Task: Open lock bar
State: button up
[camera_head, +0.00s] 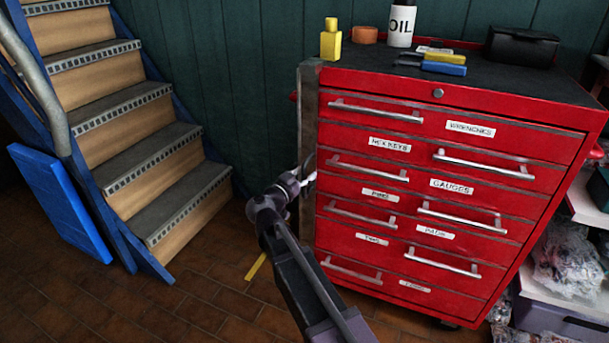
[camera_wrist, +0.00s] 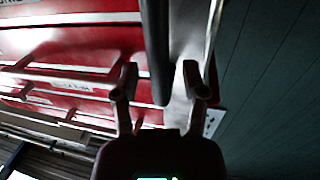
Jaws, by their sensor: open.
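The lock bar (camera_head: 308,120) is a worn grey metal strip standing upright along the left front edge of the red tool chest (camera_head: 345,135). The drawers beside it appear shut. In the wrist view the lock bar (camera_wrist: 190,35) shows as a pale metal band at the chest's edge. My gripper (camera_head: 302,178) is at the bar's mid-height. In the wrist view its fingers (camera_wrist: 162,88) are open. A dark rounded rod (camera_wrist: 156,45), perhaps the bar's handle, reaches between them. I cannot tell whether they touch it.
Wooden stairs (camera_head: 125,110) with blue sides stand left, with open tiled floor (camera_head: 200,300) in front. A green wall (camera_head: 230,70) is behind. Drawer handles (camera_head: 375,110) stick out right of the bar. Bottles and tools lie on the chest top (camera_head: 480,80). Shelving stands far right.

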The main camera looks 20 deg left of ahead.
grip_shut()
